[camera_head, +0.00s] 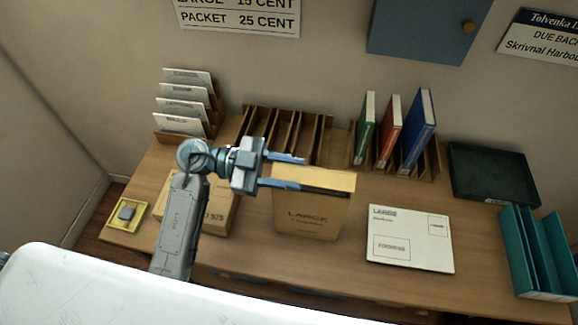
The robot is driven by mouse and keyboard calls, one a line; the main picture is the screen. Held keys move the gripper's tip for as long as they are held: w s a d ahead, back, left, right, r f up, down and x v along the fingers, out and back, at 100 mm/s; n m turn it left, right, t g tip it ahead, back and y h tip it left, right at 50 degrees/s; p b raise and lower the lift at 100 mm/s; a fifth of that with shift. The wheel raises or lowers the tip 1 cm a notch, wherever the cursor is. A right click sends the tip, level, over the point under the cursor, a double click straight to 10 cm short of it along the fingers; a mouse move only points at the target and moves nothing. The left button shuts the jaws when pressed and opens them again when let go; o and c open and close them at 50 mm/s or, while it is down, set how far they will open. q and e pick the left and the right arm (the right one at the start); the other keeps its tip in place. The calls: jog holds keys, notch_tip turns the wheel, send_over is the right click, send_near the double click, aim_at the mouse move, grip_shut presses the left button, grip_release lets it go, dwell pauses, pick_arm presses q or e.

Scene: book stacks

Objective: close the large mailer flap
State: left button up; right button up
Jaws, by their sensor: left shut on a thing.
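The large mailer (308,217) is a tan, upright packet marked LARGE, standing open-topped near the middle of the desk. Its flap (325,178) is a lighter tan strip at the back of the top, raised, with a dark opening showing in front of it. My left gripper (302,172) reaches in from the left at the mailer's top-left corner. Its two blue-grey fingers are spaced apart, one behind and one in front of the flap's left end, shut on the flap. The exact contact is hard to see. My right gripper is out of view.
A brown parcel (219,215) stands left of the mailer, partly behind my arm. A white LARGE envelope (411,239) lies to the right. Behind are an empty wooden rack (284,130) and upright books (417,130). A teal holder (535,255) stands far right.

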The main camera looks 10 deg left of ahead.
pick_arm(q)
jog(key=shift+s+f+m, duration=0.15)
jog(key=shift+m, duration=0.25)
jog(key=o, duration=0.9)
jog(key=shift+a, duration=0.1)
jog(key=shift+a+f+b, duration=0.15)
jog(key=shift+a+b, duration=0.35)
jog(key=shift+a, duration=0.15)
jog(key=shift+a+b, duration=1.6)
jog(key=shift+a, duration=3.05)
